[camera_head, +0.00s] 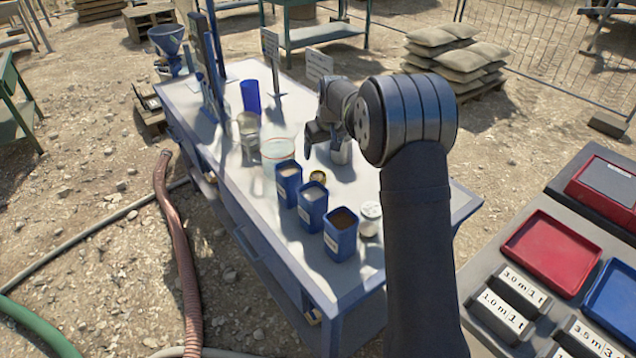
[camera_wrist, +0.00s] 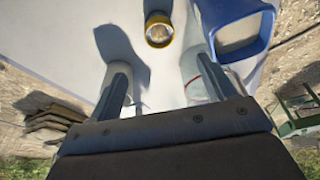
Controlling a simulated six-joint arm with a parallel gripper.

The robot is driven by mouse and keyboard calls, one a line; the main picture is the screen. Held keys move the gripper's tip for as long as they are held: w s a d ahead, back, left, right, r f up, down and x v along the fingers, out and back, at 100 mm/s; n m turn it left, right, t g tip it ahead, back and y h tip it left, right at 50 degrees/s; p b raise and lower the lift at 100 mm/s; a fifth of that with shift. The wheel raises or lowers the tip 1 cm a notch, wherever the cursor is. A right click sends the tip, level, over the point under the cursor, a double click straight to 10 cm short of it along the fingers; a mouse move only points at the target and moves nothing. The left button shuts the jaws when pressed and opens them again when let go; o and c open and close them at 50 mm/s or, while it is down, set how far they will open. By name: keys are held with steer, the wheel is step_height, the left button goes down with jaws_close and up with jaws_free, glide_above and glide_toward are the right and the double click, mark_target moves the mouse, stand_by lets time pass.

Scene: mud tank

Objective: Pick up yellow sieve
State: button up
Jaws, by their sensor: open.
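The yellow sieve (camera_wrist: 158,31) is a small round cup with a yellow rim, at the top middle of the wrist view. In the head view the sieve (camera_head: 318,177) stands on the table just right of the blue bins, small and partly hidden. My gripper (camera_wrist: 161,68) is open, with its two fingers apart and nothing between them but white tabletop. The sieve lies beyond the fingertips and apart from them. In the head view my gripper (camera_head: 320,142) hangs above the table, behind the sieve.
Three blue bins of material (camera_head: 312,204) stand in a row beside the sieve; one blue bin (camera_wrist: 240,35) is close to it in the wrist view. A clear beaker (camera_head: 277,154), a blue cup (camera_head: 250,96) and a lidded jar (camera_head: 371,213) share the white table (camera_head: 345,275).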

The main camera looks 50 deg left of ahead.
mark_target(318, 177)
steer(key=x, duration=1.4)
steer(key=shift+d+f, duration=0.15)
steer(key=shift+d, duration=0.05)
steer(key=c, duration=1.1)
